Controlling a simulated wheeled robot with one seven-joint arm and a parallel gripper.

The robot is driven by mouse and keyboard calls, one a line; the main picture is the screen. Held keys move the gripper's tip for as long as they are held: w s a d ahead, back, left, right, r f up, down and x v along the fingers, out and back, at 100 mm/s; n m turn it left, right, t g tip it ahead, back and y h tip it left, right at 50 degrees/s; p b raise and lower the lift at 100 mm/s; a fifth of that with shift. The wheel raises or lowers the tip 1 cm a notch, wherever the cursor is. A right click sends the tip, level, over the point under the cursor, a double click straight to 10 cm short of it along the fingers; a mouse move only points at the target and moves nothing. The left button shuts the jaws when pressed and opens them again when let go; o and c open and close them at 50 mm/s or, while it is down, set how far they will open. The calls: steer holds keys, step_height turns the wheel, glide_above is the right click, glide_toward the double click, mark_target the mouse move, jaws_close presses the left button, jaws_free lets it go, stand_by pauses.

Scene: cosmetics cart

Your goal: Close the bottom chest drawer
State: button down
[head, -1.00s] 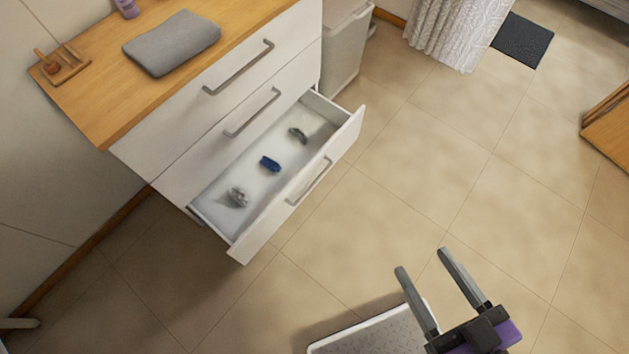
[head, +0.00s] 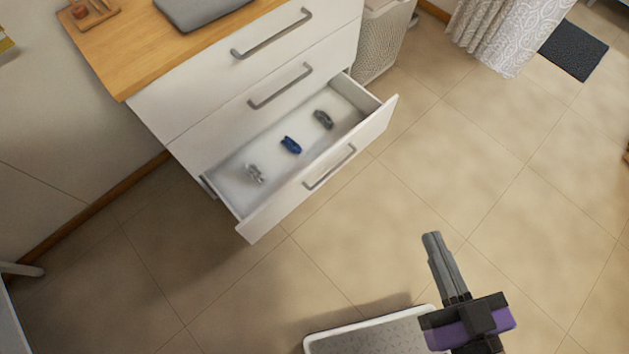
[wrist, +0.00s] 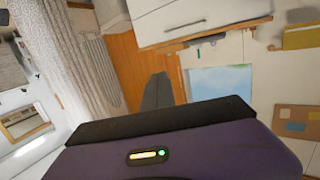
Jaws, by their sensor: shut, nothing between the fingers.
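The white chest (head: 180,119) has a wooden top and three drawers with grey bar handles. Its bottom drawer (head: 266,214) is pulled well out, with its handle (head: 330,167) on the front. Inside lie a grey item (head: 323,119), a blue item (head: 291,145) and a silvery item (head: 255,173). The upper two drawers are shut. My gripper (head: 432,237) is shut and empty, over the floor to the right of and apart from the drawer front. In the wrist view its fingers (wrist: 157,90) are together; the drawer does not show there.
A grey-topped white-edged slab (head: 372,336) lies on the floor below my gripper. A white basket (head: 382,40) stands beside the chest, with a patterned curtain (head: 507,35) and dark mat (head: 574,50) beyond. Tiled floor before the drawer is clear.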

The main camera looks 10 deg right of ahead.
steer(key=w+d+f+m+b, duration=0.1)
steer(key=w+f+b, duration=0.35)
steer(key=f, duration=0.35)
steer(key=w+d+f+m+h+b, duration=0.1)
steer(key=w+f+m+b, duration=0.1)
steer(key=w+f+b, duration=0.4)
steer(key=w+d+f+m+b, duration=0.1)
steer(key=w+f+b, duration=0.25)
steer(key=f, duration=0.55)
steer(key=m+g+y+b, duration=0.6)
steer(key=m+y+b, duration=0.15)
steer(key=b, duration=0.65)
glide_toward(306, 174)
steer(key=b+x, duration=0.1)
steer(key=b, duration=0.1)
steer(key=b+x, duration=0.2)
steer(key=f+b+x, duration=0.1)
steer(key=x, duration=0.1)
steer(key=shift+s+a+b, duration=0.1)
steer(key=shift+b, duration=0.3)
steer(key=shift+w+a, duration=0.3)
steer(key=shift+w, duration=0.25)
